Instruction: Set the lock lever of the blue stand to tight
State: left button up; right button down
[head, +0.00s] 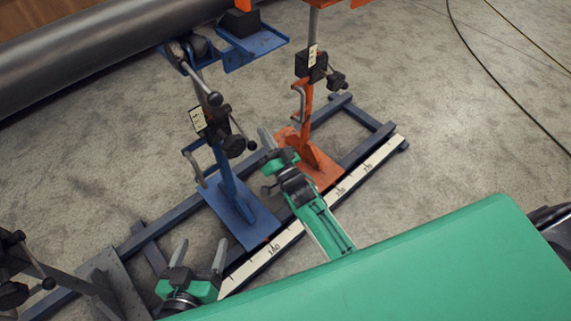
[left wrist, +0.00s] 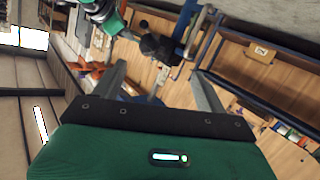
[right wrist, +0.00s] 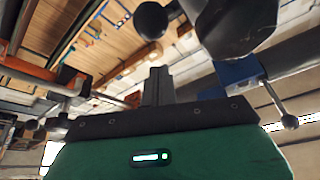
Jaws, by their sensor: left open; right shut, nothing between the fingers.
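The blue stand (head: 229,180) stands upright on the rail frame. The label is too small to read. My right gripper (head: 267,140) is shut and empty, just right of the lever, apparently apart from it. In the right wrist view its shut fingers (right wrist: 157,84) are below a large dark knob (right wrist: 238,25). My left gripper (head: 200,256) is open and empty, low in front of the blue base plate.
An orange stand (head: 307,125) with its own clamp and lever is close behind my right gripper. A white scale strip (head: 262,258) runs along the front rail. Open floor lies right.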

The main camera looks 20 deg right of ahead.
pick_arm(q)
jog(key=shift+s+a+f+g+y+p, duration=0.2)
jog(key=shift+a+f+g+y+p, duration=0.15)
jog(key=shift+a+f+g, duration=0.25)
pick_arm(e)
jog(key=v, duration=1)
jog(key=shift+f, duration=0.2)
pick_arm(q)
jog(key=shift+d+r, duration=0.1)
jog(key=shift+d, duration=0.05)
